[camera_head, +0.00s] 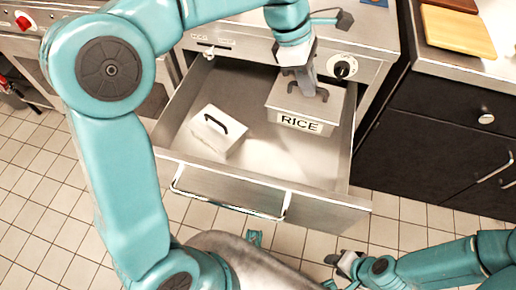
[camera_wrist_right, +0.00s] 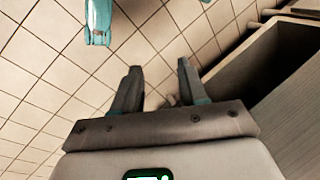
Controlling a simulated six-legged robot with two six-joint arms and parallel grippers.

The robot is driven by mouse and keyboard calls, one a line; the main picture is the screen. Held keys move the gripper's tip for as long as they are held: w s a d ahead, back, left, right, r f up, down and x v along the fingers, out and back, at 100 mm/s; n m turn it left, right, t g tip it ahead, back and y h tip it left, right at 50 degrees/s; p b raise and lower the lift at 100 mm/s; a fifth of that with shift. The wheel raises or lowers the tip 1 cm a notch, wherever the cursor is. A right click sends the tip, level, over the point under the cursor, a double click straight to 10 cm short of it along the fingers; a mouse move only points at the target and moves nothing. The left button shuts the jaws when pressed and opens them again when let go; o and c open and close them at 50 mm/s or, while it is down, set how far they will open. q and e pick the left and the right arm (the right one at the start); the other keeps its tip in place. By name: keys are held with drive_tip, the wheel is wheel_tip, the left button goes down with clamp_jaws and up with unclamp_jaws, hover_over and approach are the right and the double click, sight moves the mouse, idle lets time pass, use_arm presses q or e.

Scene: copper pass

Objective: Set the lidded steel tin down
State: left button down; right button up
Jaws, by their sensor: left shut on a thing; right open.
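The lidded steel tin (camera_head: 298,118) carries a label reading RICE and is at the right side of the open drawer (camera_head: 228,190). My left gripper (camera_head: 309,90) is above the tin and shut on the handle of its lid. Whether the tin's base touches the drawer floor I cannot tell. My right gripper (camera_head: 340,262) is low at the bottom right of the head view, outside the drawer. In the right wrist view the right gripper (camera_wrist_right: 158,80) is open and empty above the tiled floor.
A second pale box (camera_head: 212,132) with a black handle sits at the left in the drawer, slightly turned. Bare drawer floor lies between the two. A dark cabinet (camera_head: 440,125) with wooden boards (camera_head: 458,28) on top stands at the right. Tiled floor (camera_head: 35,190) is clear at the left.

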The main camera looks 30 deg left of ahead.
use_arm(q)
drive_tip(key=shift+f, duration=0.35)
wheel_tip(320, 180, down, 19)
drive_tip(key=b, duration=0.6)
drive_tip(key=shift+f+n+b, duration=0.15)
drive_tip(key=shift+n+b, duration=0.15)
drive_tip(key=shift+b, duration=0.1)
drive_tip(key=c, duration=1.5)
unclamp_jaws()
drive_tip(key=shift+f, duration=0.15)
drive_tip(key=o, duration=0.3)
drive_tip(key=shift+s, duration=0.1)
